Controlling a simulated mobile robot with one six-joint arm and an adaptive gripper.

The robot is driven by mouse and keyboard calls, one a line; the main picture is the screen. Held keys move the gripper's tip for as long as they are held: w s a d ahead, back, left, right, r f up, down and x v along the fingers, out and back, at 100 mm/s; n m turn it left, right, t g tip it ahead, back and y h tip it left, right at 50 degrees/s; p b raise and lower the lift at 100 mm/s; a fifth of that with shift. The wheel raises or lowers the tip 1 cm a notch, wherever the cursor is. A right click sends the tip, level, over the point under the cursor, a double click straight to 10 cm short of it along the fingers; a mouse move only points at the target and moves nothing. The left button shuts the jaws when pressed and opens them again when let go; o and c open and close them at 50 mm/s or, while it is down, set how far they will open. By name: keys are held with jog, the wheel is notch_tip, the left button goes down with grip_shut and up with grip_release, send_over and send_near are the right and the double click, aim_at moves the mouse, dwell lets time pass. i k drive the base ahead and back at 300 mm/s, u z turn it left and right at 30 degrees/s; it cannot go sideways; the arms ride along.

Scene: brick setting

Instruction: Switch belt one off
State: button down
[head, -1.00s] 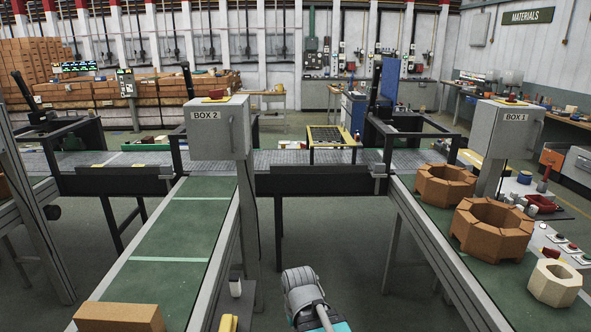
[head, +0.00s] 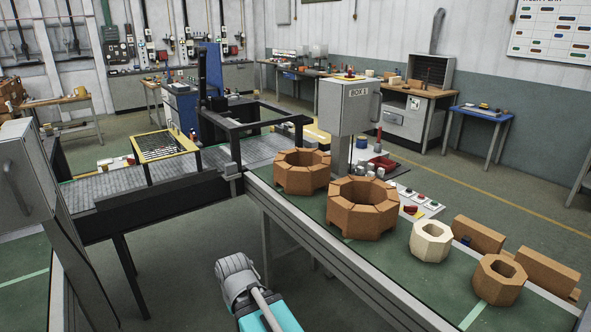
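The grey control box marked BOX 1 (head: 347,115) stands on a post behind the right-hand belt, with a small red and yellow part on its top. The green belt (head: 455,285) beside it runs from the centre to the lower right and carries several octagonal brick rings. A white panel with red and green buttons (head: 418,207) lies just behind the belt; its labels are too small to read. Part of my arm, grey and teal, shows at the bottom centre, in front of the belt. My gripper's fingers do not show.
Another grey box (head: 20,170) stands at the left edge, near a second green belt (head: 28,262). A grey roller conveyor (head: 110,188) joins the belts. Open floor (head: 185,265) lies between the belts. A blue table (head: 478,120) stands at the back right.

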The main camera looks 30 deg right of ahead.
aim_at(409, 209)
jog(key=z, duration=0.55)
jog(key=i, duration=1.1)
jog(key=z, duration=0.65)
